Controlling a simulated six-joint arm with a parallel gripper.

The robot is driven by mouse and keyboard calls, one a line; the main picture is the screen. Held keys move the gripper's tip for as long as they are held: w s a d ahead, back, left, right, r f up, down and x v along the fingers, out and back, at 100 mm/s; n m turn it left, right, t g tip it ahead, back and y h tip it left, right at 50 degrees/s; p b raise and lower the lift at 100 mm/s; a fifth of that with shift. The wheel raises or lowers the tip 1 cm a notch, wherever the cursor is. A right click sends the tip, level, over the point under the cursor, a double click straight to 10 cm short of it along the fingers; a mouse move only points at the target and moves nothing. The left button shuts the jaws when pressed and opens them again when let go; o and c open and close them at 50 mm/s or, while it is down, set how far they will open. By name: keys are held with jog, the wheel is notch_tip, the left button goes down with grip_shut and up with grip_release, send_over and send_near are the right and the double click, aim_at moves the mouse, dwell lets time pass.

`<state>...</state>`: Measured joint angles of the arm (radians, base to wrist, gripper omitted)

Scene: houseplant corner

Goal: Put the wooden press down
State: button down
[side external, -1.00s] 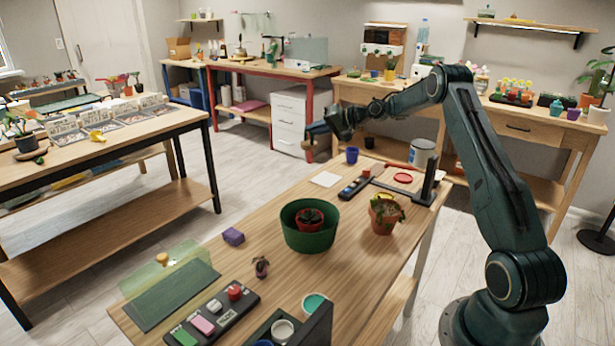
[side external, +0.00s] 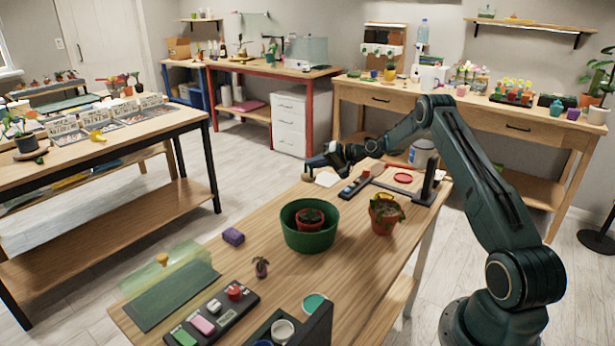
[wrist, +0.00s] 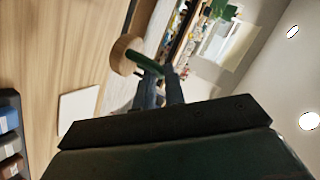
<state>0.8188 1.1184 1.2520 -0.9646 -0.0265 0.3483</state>
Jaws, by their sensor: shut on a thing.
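The wooden press has a round wooden disc and a green handle. In the wrist view the press (wrist: 125,54) is at the ends of my fingers. My gripper (wrist: 160,78) is shut on its green handle. In the side view my gripper (side external: 314,162) is low over the far left end of the wooden table (side external: 270,205), and the press (side external: 307,177) shows small below it, near the table's edge. I cannot tell whether the disc touches the table. A white square pad (side external: 327,179) lies just right of the press; it also shows in the wrist view (wrist: 77,113).
A dark strip with coloured blocks (side external: 353,187) lies right of the pad. A green pot (side external: 308,240) holding a smaller red pot stands nearer the camera. A potted plant (side external: 384,217) stands to the right, and a purple block (side external: 233,237) lies left. The tabletop between is clear.

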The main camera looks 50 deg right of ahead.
jog(key=shift+f, duration=4.1)
jog(key=shift+f, duration=0.1)
jog(key=c, duration=1.5)
grip_release()
jog(key=shift+s+d+r, duration=0.2)
jog(key=shift+s+r, duration=0.1)
jog(key=shift+s, duration=0.2)
jog(key=v, duration=1.1)
jog(key=shift+w, duration=0.1)
